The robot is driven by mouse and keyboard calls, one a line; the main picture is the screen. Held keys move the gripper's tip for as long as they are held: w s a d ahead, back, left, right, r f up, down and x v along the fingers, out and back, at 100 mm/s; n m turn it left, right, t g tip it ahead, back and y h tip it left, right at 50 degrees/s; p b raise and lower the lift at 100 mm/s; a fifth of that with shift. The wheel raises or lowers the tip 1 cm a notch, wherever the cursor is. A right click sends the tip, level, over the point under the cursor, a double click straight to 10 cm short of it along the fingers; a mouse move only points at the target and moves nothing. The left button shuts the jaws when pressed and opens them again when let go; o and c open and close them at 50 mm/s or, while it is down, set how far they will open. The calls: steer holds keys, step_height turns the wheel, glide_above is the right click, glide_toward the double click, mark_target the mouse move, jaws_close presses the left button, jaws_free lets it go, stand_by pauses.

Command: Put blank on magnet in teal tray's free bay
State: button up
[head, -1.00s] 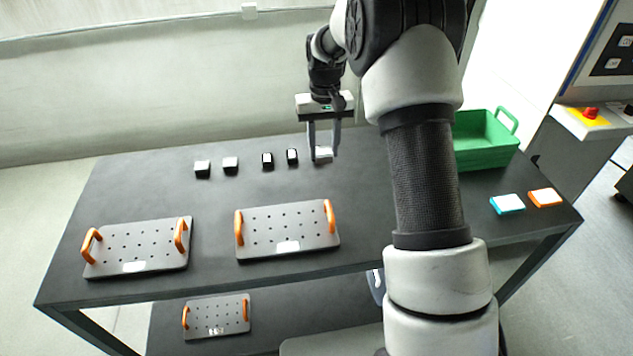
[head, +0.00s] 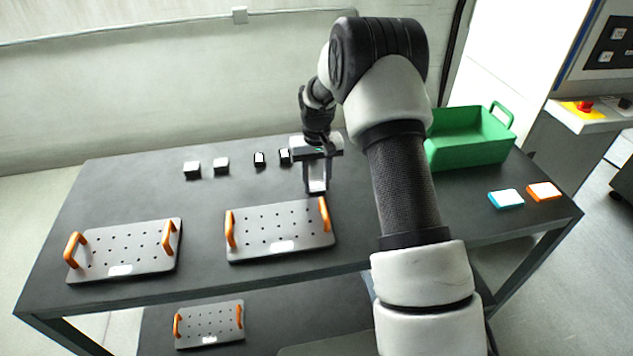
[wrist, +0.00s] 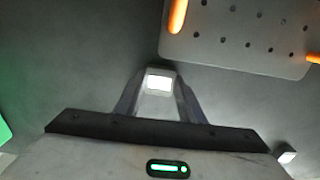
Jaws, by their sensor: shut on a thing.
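My gripper (head: 316,181) is shut on a pale block with a white top (wrist: 158,83), between the fingers in the wrist view. In the head view it is just behind the right part of the middle perforated plate (head: 280,231); whether the block touches the table I cannot tell. A small teal-edged, white-topped piece (head: 506,199) lies at the right. I cannot make out a teal tray or a magnet for certain.
A second perforated plate (head: 125,252) with orange handles lies at the left, and a smaller one (head: 209,325) is on the lower shelf. A green crate (head: 468,150) stands at the back right, behind an orange-edged piece (head: 544,191). My arm hides part of the table.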

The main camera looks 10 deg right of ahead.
steer(key=shift+f, duration=0.2)
steer(key=o, duration=1.3)
